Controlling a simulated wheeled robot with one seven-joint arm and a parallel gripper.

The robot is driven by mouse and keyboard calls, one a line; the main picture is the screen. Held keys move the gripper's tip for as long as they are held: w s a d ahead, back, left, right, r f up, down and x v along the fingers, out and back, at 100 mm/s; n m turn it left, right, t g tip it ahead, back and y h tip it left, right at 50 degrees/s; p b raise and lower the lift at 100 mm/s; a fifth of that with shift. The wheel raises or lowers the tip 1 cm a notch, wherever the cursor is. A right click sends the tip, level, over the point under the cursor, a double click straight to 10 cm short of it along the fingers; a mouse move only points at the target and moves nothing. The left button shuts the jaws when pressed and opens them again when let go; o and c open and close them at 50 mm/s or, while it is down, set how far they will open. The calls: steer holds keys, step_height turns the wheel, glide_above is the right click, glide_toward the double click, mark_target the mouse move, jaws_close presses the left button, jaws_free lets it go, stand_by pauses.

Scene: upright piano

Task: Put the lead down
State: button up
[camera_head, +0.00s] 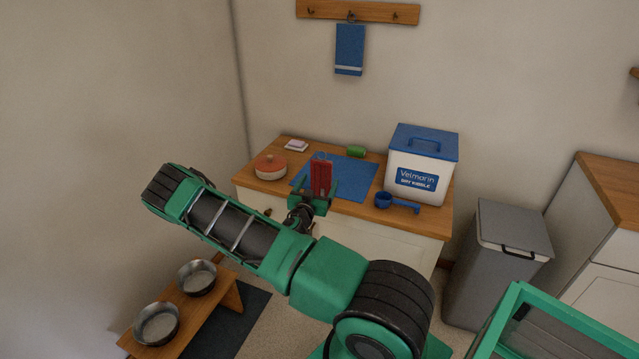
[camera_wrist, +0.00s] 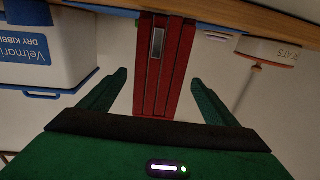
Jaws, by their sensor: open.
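The lead (camera_head: 322,172) is a red bundle of straps standing upright in front of the blue mat (camera_head: 352,181) on the counter. In the wrist view the red lead (camera_wrist: 178,75) runs between my fingers, with a metal clip on it. My gripper (camera_head: 320,190) is open, with a finger on either side of the lead. In the wrist view my gripper (camera_wrist: 158,80) shows gaps between both fingers and the straps. I cannot tell whether the lead touches the mat; its lower end is hidden by my gripper.
On the counter (camera_head: 262,187) are a lidded jar (camera_head: 271,167), a pink-topped item (camera_head: 297,145), a green roll (camera_head: 356,152), a blue scoop (camera_head: 397,202) and the kibble bin (camera_head: 420,165). A grey trash bin (camera_head: 500,265) stands right. A blue towel (camera_head: 349,48) hangs above.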

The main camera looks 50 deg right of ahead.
steer(key=shift+x, duration=1.45)
steer(key=shift+c, duration=0.4)
steer(key=c, duration=1.1)
steer(key=shift+r, duration=0.2)
